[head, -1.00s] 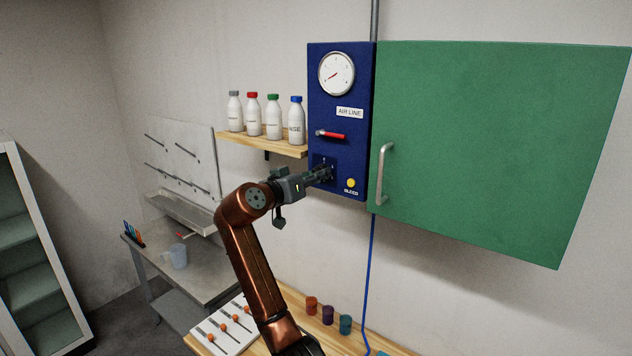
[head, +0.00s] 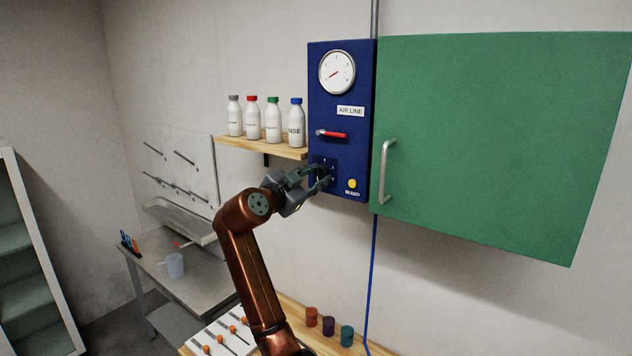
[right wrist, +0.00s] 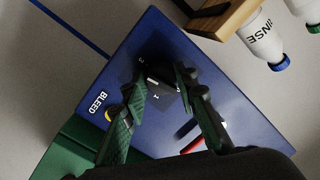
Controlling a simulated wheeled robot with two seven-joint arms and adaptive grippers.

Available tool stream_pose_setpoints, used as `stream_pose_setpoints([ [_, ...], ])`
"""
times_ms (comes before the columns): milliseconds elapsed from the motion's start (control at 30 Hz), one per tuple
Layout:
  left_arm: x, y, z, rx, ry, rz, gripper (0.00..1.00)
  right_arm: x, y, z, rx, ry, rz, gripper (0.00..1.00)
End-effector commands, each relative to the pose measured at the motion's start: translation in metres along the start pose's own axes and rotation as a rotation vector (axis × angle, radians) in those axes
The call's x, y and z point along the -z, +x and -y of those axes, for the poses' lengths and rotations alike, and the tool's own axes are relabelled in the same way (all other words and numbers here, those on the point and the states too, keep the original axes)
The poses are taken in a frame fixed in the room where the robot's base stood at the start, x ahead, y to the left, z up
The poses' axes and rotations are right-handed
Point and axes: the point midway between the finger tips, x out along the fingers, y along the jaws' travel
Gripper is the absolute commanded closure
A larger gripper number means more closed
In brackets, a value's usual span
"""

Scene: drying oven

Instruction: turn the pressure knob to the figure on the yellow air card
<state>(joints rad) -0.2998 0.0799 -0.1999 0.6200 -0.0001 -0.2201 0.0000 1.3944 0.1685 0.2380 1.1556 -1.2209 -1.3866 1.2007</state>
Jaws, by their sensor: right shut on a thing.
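The blue air line panel (head: 341,89) hangs on the wall with a round white gauge (head: 337,72); its red needle points to the lower left. The dark pressure knob (right wrist: 157,76) shows in the right wrist view on a black plate with small figures, only partly readable, and a pale mark on it. My right gripper (head: 325,177) is at the panel's lower left, its green-padded fingers on both sides of the knob and shut on it. In the head view the fingers mostly hide the knob. No yellow air card is visible, and my left gripper is out of view.
A red-handled valve (head: 332,134) sits above the knob and a yellow bleed button (head: 352,184) to its right. A shelf (head: 262,146) with several bottles is to the left. A green cabinet (head: 500,145) with a metal handle (head: 384,172) adjoins the panel's right side.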

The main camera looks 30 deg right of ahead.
Motion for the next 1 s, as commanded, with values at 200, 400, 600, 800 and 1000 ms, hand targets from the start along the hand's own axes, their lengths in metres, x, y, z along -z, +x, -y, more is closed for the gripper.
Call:
stream_pose_setpoints([
  [200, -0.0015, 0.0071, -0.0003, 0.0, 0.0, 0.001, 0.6, -0.007, 0.0013, -0.0027, -0.001, 0.116, 0.001, 0.97],
  [400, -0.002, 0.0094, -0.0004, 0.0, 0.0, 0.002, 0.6, -0.0068, 0.0013, -0.0021, 0.003, 0.177, -0.002, 0.97],
  [600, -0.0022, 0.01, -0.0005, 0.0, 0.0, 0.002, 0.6, -0.0065, 0.0012, -0.0018, 0.004, 0.2, -0.004, 0.97],
  [800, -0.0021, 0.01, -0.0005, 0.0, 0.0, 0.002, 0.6, -0.0063, 0.0012, -0.0017, 0.004, 0.202, -0.004, 0.97],
  [1000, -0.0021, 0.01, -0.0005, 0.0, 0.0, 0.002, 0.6, -0.0062, 0.0012, -0.0017, 0.005, 0.201, -0.004, 0.7],
])
